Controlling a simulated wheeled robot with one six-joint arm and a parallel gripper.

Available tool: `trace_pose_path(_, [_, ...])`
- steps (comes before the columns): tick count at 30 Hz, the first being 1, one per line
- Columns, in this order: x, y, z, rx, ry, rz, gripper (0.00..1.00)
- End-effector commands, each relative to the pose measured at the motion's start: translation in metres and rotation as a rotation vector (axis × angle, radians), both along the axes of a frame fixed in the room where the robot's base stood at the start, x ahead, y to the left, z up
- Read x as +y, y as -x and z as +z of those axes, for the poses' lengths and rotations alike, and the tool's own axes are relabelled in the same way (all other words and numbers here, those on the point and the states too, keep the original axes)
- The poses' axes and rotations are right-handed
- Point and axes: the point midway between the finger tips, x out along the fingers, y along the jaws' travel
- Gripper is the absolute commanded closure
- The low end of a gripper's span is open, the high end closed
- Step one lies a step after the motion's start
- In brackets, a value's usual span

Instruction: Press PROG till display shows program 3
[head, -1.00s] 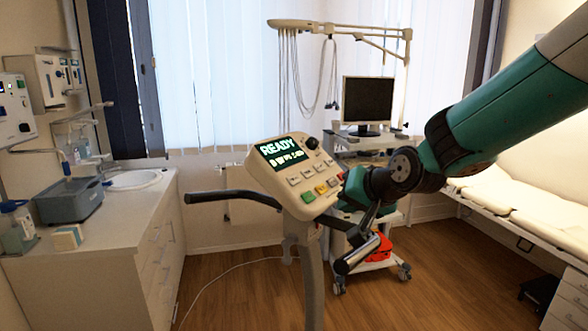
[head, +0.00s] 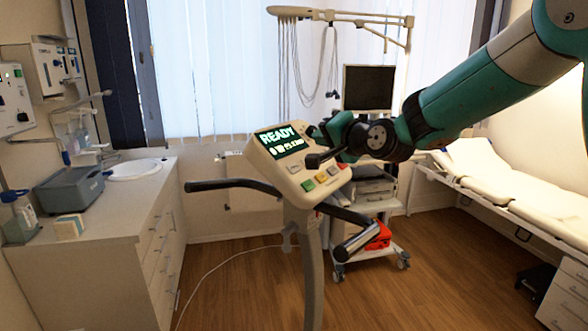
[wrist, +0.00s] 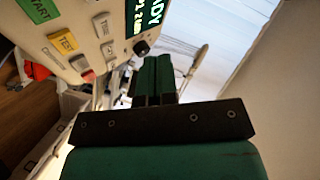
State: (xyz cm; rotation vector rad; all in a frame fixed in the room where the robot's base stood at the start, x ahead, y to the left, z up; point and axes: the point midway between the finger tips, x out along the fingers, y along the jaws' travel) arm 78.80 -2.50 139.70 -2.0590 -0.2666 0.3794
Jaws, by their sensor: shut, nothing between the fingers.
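The exercise console (head: 275,172) stands on a post, with its sloped panel facing me. Its display (head: 280,140) reads READY, with a smaller line below that I cannot read surely. In the wrist view the panel shows a green START button (wrist: 40,9), a yellow TEST button (wrist: 63,42), grey buttons (wrist: 102,25) and a black knob (wrist: 141,46). I cannot make out which button is PROG. My gripper (head: 312,160) is shut and empty, over the right part of the panel, hiding some buttons. Its closed fingers also show in the wrist view (wrist: 155,78); contact cannot be told.
Black handlebars (head: 235,185) stick out on both sides of the console. A monitor (head: 368,88) on a cart stands behind it. A counter with a sink (head: 133,170) is at left, and a padded couch (head: 490,175) at right. The wooden floor between is mostly clear.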

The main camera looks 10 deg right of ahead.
Motion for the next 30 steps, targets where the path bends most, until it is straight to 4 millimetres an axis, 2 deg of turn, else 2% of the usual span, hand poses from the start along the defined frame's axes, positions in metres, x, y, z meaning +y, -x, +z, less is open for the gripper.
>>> trace_pose_path(6, [0.013,-0.015,-0.028,0.004,0.000,0.002,1.00])
trace_pose_path(15, [0.026,-0.031,-0.055,0.001,0.001,0.001,1.00])
trace_pose_path(30, [0.029,-0.035,-0.059,0.001,0.000,0.000,1.00])
